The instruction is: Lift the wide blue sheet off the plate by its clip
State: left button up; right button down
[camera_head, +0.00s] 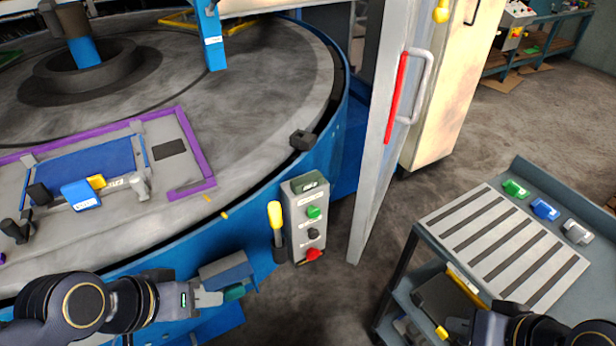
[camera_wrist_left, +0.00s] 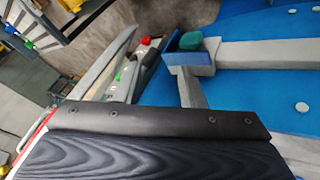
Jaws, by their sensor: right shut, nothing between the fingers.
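The wide blue sheet (camera_head: 88,163) lies flat on the grey plate (camera_head: 168,128), which has a purple edge strip, on the round table at the left. A blue block with a white label (camera_head: 80,195) sits at the sheet's near edge, beside a yellow piece; it looks like the clip. My right gripper (camera_head: 457,326) is shut and empty at the bottom right.
A control box (camera_head: 307,215) with green, black and red knobs stands by the table's rim, next to a yellow-topped lever (camera_head: 275,215). An upright grey door (camera_head: 385,130) stands behind it. The cart (camera_head: 408,245) at the right bears a slotted panel and green, blue and grey clips.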

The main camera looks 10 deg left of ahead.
aim_at(112, 160)
jog(key=u, duration=1.65)
